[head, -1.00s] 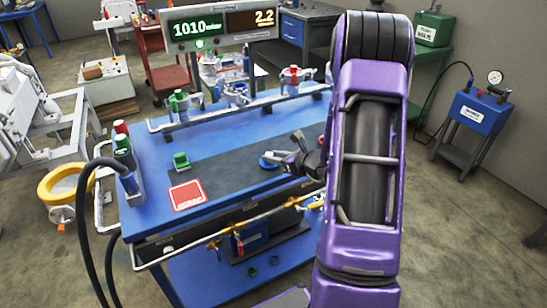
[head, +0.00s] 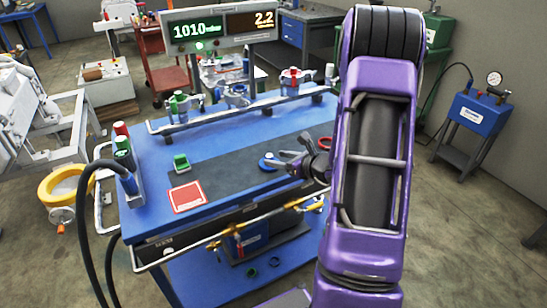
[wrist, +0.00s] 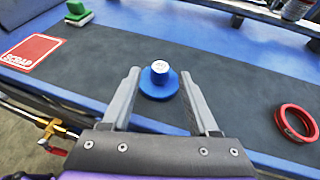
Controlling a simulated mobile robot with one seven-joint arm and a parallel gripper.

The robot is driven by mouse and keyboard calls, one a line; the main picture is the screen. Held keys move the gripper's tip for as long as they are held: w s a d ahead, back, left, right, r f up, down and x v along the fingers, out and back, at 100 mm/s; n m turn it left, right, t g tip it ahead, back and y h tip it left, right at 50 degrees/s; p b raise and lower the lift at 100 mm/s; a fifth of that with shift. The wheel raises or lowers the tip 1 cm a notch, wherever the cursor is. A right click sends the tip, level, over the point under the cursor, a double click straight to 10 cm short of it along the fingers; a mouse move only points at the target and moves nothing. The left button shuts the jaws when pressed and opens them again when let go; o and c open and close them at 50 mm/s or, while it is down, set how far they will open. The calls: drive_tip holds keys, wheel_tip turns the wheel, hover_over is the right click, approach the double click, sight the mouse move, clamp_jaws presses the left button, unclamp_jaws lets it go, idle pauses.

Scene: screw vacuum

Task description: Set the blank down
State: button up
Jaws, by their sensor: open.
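The blank is most likely the round blue disc with a pale raised centre (wrist: 159,82), lying flat on the dark mat (wrist: 235,85) of the blue workbench. It also shows in the head view (head: 268,162), left of my gripper. My gripper (wrist: 160,76) is open and empty in the wrist view, its two fingers on either side of the disc's near part with gaps visible. In the head view my gripper (head: 285,160) is just right of the disc. How high the fingertips are above the mat is hard to tell.
A red scrap plate (head: 187,197) and a green block (head: 181,162) lie on the bench at left. A red ring (wrist: 297,123) lies at right. A rail with valves (head: 235,108) runs along the back, and a brass pipe (head: 245,230) along the front.

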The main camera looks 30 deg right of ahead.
drive_tip(key=v, duration=0.9)
drive_tip(key=shift+s+p, duration=0.25)
drive_tip(key=shift+p, duration=0.05)
